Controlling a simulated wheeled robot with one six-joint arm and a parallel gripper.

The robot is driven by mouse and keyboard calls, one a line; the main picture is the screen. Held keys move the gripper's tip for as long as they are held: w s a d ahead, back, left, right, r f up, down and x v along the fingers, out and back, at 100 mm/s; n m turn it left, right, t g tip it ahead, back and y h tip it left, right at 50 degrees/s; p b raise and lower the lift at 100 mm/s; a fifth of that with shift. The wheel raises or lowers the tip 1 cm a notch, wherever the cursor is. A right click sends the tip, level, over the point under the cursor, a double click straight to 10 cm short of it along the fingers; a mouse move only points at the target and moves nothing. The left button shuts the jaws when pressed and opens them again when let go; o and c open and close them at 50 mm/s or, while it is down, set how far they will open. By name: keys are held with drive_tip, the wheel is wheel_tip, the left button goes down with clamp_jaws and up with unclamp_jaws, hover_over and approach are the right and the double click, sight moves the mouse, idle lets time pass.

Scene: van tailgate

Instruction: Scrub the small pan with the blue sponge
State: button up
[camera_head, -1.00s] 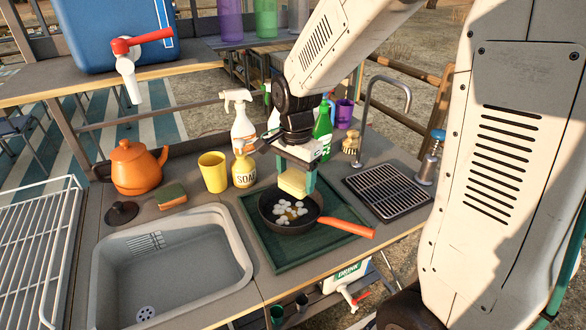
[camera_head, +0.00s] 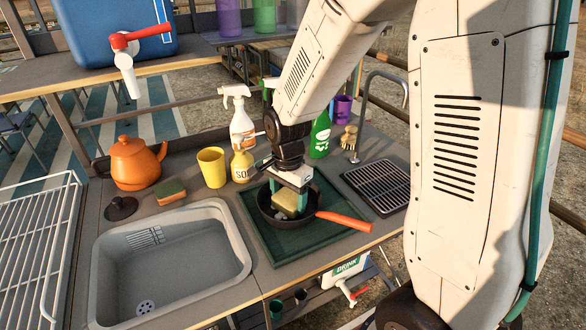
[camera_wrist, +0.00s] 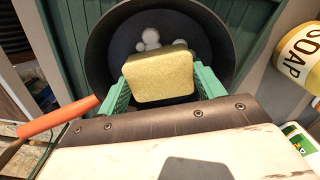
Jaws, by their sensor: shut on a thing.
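My gripper (camera_head: 288,198) has green fingers shut on a yellow sponge (camera_head: 285,205), low inside a small dark pan (camera_head: 264,208) with an orange handle (camera_head: 343,221). In the wrist view the yellow sponge (camera_wrist: 160,80) sits between the green fingers, over the pan (camera_wrist: 103,50). A few white foam blobs (camera_wrist: 150,40) show on the pan floor beyond it. The sponge hides part of the pan floor, and I cannot tell whether it touches it. No blue sponge is in view.
The pan stands on a green ribbed mat (camera_head: 290,250), right of an empty grey sink (camera_head: 170,270). A soap bottle (camera_head: 243,167), spray bottle (camera_head: 240,125) and yellow cup (camera_head: 212,168) stand behind. A brown and green sponge (camera_head: 170,190) lies left. A drain grate (camera_head: 378,188) is right.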

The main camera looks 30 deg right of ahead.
drive_tip(key=shift+s+a, duration=0.3)
drive_tip(key=shift+a, duration=0.5)
drive_tip(key=shift+w+d, duration=0.35)
drive_tip(key=shift+d, duration=0.6)
drive_tip(key=shift+w+d, duration=0.3)
drive_tip(key=shift+d, duration=0.6)
drive_tip(key=shift+r, duration=3.95)
drive_tip(key=shift+s+a, duration=0.1)
drive_tip(key=shift+s, duration=0.05)
